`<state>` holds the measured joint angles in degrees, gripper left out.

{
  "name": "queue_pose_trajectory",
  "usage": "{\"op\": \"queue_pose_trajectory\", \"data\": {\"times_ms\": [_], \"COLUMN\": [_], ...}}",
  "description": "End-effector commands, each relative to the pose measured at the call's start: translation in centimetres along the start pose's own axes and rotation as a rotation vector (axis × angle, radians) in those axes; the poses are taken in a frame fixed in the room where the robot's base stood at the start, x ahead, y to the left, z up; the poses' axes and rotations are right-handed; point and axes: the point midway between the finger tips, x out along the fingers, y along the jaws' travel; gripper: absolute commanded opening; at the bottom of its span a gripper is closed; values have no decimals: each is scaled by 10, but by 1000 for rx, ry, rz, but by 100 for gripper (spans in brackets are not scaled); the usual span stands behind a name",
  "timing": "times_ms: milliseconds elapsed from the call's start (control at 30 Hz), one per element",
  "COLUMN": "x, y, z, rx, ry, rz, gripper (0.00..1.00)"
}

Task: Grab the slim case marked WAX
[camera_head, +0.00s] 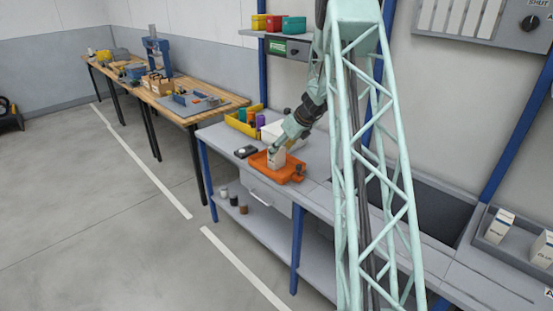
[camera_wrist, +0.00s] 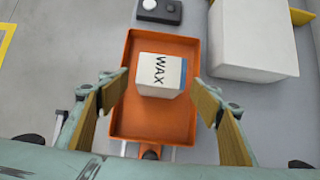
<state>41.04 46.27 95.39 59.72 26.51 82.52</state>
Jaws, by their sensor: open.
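The slim case marked WAX (camera_wrist: 160,75) is white with a blue edge and stands in an orange tray (camera_wrist: 153,128). In the head view the case (camera_head: 276,158) shows as a small white block in the orange tray (camera_head: 290,174) on the grey bench. My gripper (camera_wrist: 160,100) is open in the wrist view, with one tan finger pad on each side of the case. Gaps show between the pads and the case. In the head view my gripper (camera_head: 280,143) is over the tray, and its fingertips are hard to make out.
A large white box (camera_wrist: 255,40) stands right of the tray in the wrist view. A dark device (camera_wrist: 159,11) lies beyond the tray. A yellow bin (camera_head: 240,124) holds items at the bench's back. White cartons (camera_head: 499,226) stand far right.

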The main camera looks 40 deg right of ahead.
Motion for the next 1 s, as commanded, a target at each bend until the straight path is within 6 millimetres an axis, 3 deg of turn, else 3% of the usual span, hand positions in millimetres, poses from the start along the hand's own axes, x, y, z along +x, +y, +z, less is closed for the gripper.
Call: {"op": "queue_pose_trajectory", "data": {"times_ms": [367, 800, 1000], "x": [3, 44, 51], "y": [0, 0, 0], "z": [0, -2, -1], "rx": [0, 1, 0], "ry": [0, 0, 0], "rz": [0, 1, 0], "gripper": [58, 58, 58]}}
